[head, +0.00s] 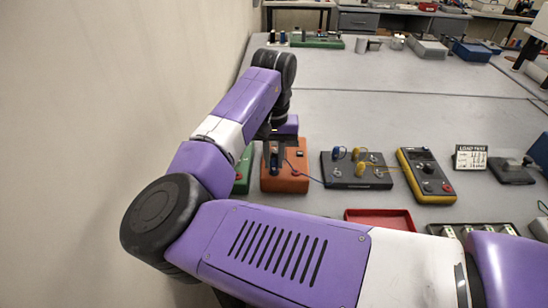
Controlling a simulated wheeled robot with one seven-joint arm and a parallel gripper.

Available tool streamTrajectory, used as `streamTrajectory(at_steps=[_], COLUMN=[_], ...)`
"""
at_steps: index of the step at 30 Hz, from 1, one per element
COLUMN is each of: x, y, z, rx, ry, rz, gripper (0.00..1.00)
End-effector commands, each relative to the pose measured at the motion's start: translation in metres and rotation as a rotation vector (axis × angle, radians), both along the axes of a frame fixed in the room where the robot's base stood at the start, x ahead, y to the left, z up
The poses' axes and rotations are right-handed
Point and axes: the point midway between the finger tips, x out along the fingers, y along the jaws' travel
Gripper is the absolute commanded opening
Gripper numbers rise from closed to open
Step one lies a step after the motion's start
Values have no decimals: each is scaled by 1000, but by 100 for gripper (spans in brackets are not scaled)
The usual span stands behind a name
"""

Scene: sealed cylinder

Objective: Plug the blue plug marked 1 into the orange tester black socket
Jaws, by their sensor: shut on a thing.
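The orange tester (285,182) stands on the grey table just beyond my arm, partly hidden by my gripper. My gripper (274,154) points down over the left part of the tester. It is shut on a blue plug (274,167), which shows upright low between the fingers. The mark on this plug is too small to read. I cannot tell whether the plug's tip is in a socket or only above it. The tester's black socket cannot be made out behind the plug and fingers. Another blue plug (337,153) stands on the dark grey box to the right.
The dark grey box (345,181) also carries yellow plugs (361,168). A thin cord runs between it and the tester. A green box (244,170) is close on the left. A yellow-black meter (425,176) and a red tray (380,218) lie right.

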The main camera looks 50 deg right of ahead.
Motion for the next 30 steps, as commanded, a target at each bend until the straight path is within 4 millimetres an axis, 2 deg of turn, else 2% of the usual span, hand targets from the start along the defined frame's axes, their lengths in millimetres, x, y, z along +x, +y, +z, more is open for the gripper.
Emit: streamTrajectory(at_steps=[21,22,25,30], x=[0,0,0,0], y=[0,0,0,0], z=[-2,-1,-1,-1], rx=[0,0,1,1], ry=[0,0,-1,-1], rz=[0,0,0,0], gripper=[0,26,45,45])
